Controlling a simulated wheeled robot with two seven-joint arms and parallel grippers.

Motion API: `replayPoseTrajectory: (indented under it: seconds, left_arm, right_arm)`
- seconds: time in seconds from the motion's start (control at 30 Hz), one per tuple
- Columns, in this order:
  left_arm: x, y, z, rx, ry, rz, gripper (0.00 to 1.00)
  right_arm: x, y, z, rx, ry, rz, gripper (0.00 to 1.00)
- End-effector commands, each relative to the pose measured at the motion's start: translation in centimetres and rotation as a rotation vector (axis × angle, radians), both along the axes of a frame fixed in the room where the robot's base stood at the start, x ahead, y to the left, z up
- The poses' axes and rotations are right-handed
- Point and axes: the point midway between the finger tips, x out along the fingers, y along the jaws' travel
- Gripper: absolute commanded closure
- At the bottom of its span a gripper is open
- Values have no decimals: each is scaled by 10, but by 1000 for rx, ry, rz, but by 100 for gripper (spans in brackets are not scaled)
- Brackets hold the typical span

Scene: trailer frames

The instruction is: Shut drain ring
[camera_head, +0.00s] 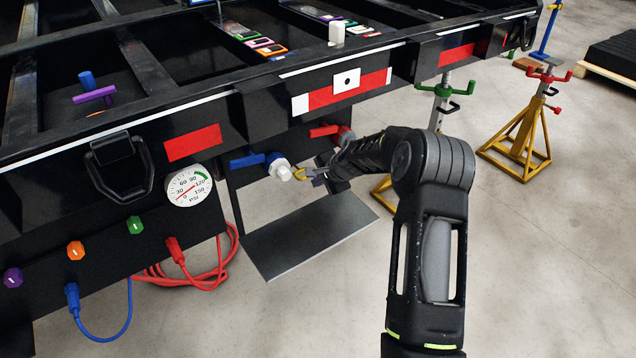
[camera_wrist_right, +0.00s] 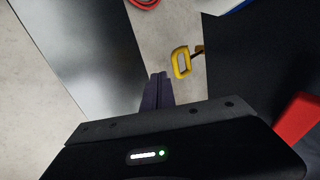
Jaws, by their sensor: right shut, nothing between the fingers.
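The drain ring is a small yellow pull ring (camera_head: 300,174) under the frame's side, just right of a white round fitting (camera_head: 281,169) in the head view. In the right wrist view the yellow ring (camera_wrist_right: 181,63) hangs on a short dark stem, just beyond my fingertips and slightly right of them. My right gripper (camera_head: 317,176) is close to the ring; its dark fingers (camera_wrist_right: 158,78) are together with nothing between them. A gap shows between fingertips and ring in the wrist view. My left gripper is not in view.
A grey plate (camera_head: 310,238) lies below. A pressure gauge (camera_head: 189,185) and hoses are to the left. Yellow jack stands (camera_head: 517,140) stand at right on open floor.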

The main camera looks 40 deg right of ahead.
Motion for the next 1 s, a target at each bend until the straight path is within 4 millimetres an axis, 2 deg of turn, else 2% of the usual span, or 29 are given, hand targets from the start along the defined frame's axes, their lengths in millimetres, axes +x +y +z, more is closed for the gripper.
replayPoseTrajectory:
  seconds: [0.1,0.4,0.6,1.0]
  left_arm:
    - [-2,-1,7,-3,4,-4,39]
    - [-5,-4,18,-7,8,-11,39]
    - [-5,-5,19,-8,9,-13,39]
    - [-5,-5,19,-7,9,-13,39]
  right_arm:
    - [-15,0,22,-1,-2,-2,100]
    - [-53,2,66,-1,-1,0,100]
    - [-64,3,76,0,1,0,100]
    - [-64,3,76,0,1,0,100]
